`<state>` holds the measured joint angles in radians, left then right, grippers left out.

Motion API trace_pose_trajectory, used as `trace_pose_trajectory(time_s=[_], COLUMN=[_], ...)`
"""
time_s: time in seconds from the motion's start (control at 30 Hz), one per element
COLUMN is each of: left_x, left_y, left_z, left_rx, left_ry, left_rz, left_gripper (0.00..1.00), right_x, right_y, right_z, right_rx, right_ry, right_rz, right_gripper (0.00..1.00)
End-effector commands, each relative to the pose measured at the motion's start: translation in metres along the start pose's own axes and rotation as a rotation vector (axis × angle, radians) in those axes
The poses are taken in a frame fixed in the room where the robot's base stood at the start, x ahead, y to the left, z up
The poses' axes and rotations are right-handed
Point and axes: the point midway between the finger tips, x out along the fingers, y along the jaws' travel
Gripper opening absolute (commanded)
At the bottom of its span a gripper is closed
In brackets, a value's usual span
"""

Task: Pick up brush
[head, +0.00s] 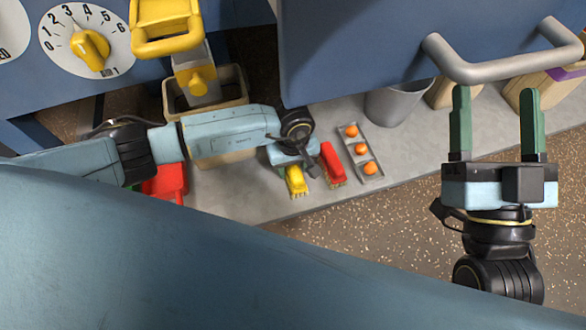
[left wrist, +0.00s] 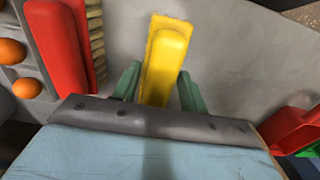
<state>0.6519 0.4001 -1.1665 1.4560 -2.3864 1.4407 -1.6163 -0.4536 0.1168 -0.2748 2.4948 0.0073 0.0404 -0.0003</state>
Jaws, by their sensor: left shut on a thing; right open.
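A yellow brush (head: 296,181) lies on the grey ledge in the head view, its bristles toward the front edge. In the left wrist view the yellow brush (left wrist: 164,62) stands between the green fingers of my left gripper (left wrist: 157,88). The left gripper is shut on it; in the head view my arm hides most of this gripper. A red brush (head: 332,164) lies just to the right of the yellow one, and the red brush (left wrist: 62,45) shows at the left in the wrist view. My right gripper (head: 495,105) is open and empty, fingers pointing up in the picture.
A tray (head: 373,168) with orange balls (head: 361,149) sits right of the red brush. A grey bucket (head: 396,102) stands behind it. A red scoop-like object (head: 165,184) is at the left. A blue panel with a grey handle (head: 500,66) overhangs the ledge (head: 245,205).

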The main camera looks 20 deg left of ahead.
Motion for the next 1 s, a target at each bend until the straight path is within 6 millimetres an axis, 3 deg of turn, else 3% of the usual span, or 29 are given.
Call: trace_pose_trajectory(time_s=[0.23,0.5,0.8,1.0], left_x=[-0.006,-0.031,-0.07,-0.089], left_y=[0.0,0.0,0.0,0.0], left_z=[-0.001,-0.001,-0.001,-0.001], left_rx=[0.0,0.001,0.001,0.0], left_ry=[0.001,0.002,0.002,0.002], left_rz=[0.001,0.001,0.001,0.001], left_gripper=[0.14,0.14,0.14,0.14], right_x=[0.001,-0.005,-0.041,-0.068], right_y=[0.001,0.007,0.021,0.028], right_z=[0.005,0.037,0.094,0.115], right_rx=[-0.002,-0.013,-0.027,-0.03], right_ry=[-0.039,-0.271,-0.685,-0.889], right_rz=[0.002,0.017,0.051,0.07], right_gripper=[0.69,0.69,0.69,0.69])
